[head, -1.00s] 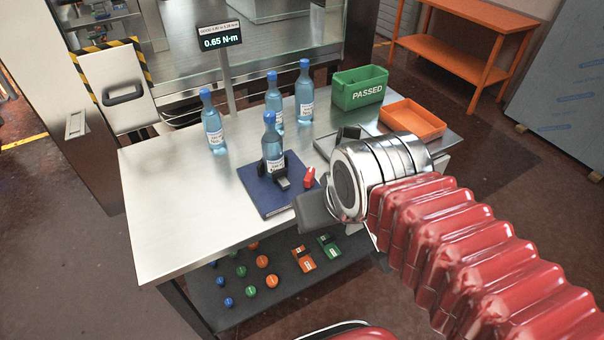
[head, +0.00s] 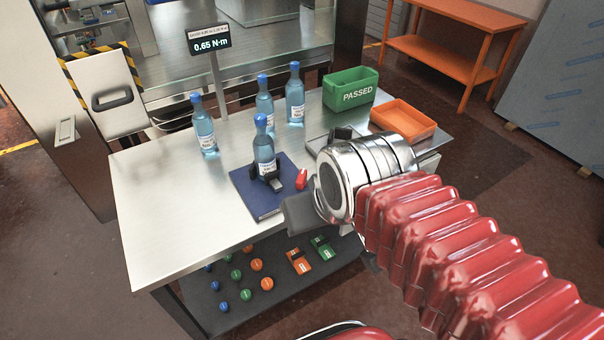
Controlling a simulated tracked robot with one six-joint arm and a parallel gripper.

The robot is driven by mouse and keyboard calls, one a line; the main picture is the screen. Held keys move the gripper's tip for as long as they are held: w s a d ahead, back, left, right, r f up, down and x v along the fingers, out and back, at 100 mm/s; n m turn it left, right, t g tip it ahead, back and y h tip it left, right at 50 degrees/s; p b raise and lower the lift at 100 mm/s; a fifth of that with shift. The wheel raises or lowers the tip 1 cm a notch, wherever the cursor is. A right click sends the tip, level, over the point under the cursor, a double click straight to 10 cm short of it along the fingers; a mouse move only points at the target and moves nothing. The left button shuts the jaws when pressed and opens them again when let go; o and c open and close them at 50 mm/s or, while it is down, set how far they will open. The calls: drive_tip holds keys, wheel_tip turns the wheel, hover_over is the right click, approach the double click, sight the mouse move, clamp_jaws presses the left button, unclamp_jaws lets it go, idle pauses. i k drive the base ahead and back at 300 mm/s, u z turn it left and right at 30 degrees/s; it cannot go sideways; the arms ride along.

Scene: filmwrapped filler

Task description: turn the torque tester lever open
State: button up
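The torque tester has a dark blue base (head: 254,203) on the steel bench, with a black clamp (head: 274,184) around the foot of an upright blue-capped bottle (head: 264,150). A small red lever (head: 302,179) stands at the tester's right side. My gripper (head: 303,212) is just right of and in front of the tester, apart from the lever in the picture. One dark grey finger-like part shows; my silver wrist hides the rest, so I cannot tell its opening or any contact. The display (head: 209,43) reads 0.65 N·m.
Several more bottles (head: 205,127) stand behind the tester. A green PASSED bin (head: 350,89) and an orange tray (head: 403,120) are at the back right. Coloured caps (head: 256,265) lie on the lower shelf. The bench's left side (head: 150,190) is clear.

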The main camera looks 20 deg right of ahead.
sight(301, 182)
drive_tip(key=u, duration=1.8)
drive_tip(key=k, duration=0.65)
drive_tip(key=z, duration=0.85)
drive_tip(key=i, duration=0.85)
drive_tip(key=z, duration=0.05)
